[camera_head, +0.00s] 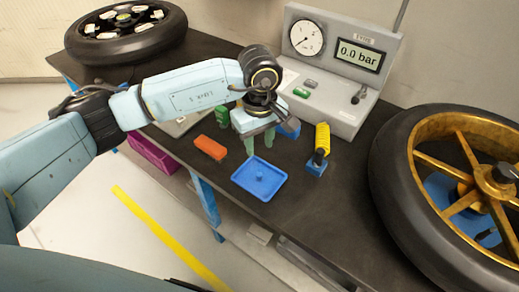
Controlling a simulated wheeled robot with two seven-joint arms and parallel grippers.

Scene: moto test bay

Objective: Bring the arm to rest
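My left arm (190,88) reaches in from the left over the dark workbench (300,215). Its wrist bends downward, and my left gripper (259,142) points down with two green fingertips spread apart. I see nothing between the fingers. The gripper is over the bench, behind the blue tray (260,177) and to the right of an orange block (210,147). Whether the fingertips touch the bench is hard to tell. My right gripper is not in view.
A grey test unit (340,65) with gauge and "0.0 bar" display stands behind. A yellow coiled piece on a blue base (318,165) is right of the tray. A gold-spoked wheel (430,150) fills the right; another wheel (125,45) lies back left. The bench front centre is clear.

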